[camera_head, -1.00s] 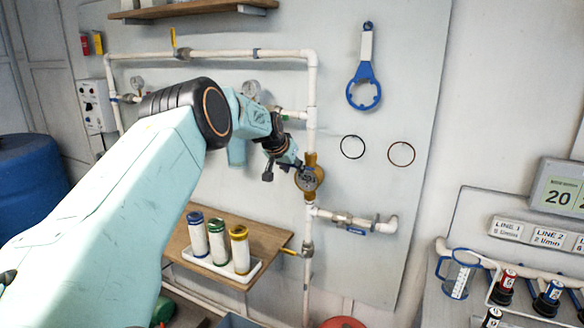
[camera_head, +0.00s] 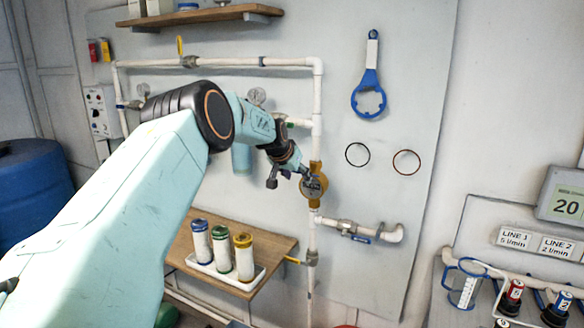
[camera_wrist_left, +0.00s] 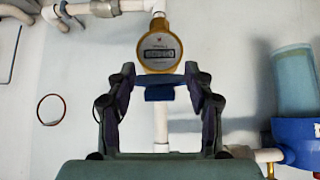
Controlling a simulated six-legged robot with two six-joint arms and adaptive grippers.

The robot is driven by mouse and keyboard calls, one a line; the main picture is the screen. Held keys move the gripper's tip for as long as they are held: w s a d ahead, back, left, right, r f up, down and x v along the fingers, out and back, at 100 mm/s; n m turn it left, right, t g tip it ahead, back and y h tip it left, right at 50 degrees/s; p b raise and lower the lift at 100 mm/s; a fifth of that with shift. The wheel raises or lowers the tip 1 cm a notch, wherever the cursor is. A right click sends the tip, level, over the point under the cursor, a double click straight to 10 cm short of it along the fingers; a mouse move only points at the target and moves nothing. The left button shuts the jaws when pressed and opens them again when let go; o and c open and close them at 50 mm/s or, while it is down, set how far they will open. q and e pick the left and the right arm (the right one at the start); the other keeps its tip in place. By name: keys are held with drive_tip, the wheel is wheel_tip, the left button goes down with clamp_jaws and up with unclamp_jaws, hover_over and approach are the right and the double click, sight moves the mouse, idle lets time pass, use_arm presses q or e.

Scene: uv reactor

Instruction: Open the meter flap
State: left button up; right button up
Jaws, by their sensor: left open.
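The yellow-brass meter (camera_head: 314,187) sits on the vertical white pipe on the wall panel. In the left wrist view the meter (camera_wrist_left: 158,47) shows a round pale face with a small dark number display. My left gripper (camera_head: 290,177) is beside the meter, up and to its left; I cannot tell if they touch. In the left wrist view my left gripper (camera_wrist_left: 160,78) is open, its fingers spread just below the meter. A blue bar-like piece (camera_wrist_left: 160,92) shows between the fingers; I cannot tell if it is the flap. My right gripper is out of view.
A blue wrench (camera_head: 369,95) and two rings hang right of the pipe. A valve (camera_head: 348,228) is below the meter. A wooden shelf (camera_head: 279,250) holds a tray of several cartridges at lower left. The panel around the rings is clear.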

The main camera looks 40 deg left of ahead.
use_arm(q)
drive_tip(key=v, duration=1)
drive_tip(key=shift+r, duration=0.25)
